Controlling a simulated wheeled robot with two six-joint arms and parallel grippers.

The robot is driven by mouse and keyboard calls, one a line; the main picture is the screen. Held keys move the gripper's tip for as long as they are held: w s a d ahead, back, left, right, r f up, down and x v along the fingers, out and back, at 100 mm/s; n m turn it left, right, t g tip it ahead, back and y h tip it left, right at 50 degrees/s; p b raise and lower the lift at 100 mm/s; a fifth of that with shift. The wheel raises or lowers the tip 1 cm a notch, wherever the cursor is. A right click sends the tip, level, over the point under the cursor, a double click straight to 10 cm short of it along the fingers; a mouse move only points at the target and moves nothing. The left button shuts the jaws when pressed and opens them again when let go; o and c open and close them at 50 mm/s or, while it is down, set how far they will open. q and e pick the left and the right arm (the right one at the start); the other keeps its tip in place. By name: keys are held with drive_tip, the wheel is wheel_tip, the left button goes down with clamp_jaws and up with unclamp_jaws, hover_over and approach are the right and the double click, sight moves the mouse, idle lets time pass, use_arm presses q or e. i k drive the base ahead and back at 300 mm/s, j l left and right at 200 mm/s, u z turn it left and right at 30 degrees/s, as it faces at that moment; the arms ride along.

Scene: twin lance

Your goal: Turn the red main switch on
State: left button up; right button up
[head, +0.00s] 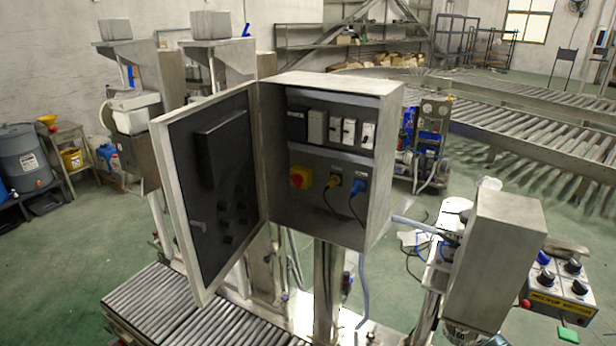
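The red main switch (300,177) is a red rotary knob on a yellow plate. It sits at the lower left of the inner panel in the grey electrical cabinet (380,180). The cabinet stands on a post, and its door (215,190) hangs open to the left. The knob is too small in the head view to read its position for certain. Right of it are a yellow plug (333,182) and a blue plug (358,187) with cables hanging down. Several breakers (340,130) sit in a row above. Neither of my grippers is in view.
A roller conveyor (165,305) runs below the cabinet door. A grey metal box (495,255) and a control box with black knobs (562,287) stand at the right. Another roller conveyor (520,140) lies behind. The space before the cabinet opening looks clear.

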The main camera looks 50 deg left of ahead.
sight(296, 180)
drive_tip(key=u, duration=0.4)
drive_tip(key=j+u, duration=0.15)
drive_tip(key=u, duration=0.25)
drive_tip(key=j+u, duration=0.1)
drive_tip(key=u, duration=0.7)
drive_tip(key=j, duration=0.1)
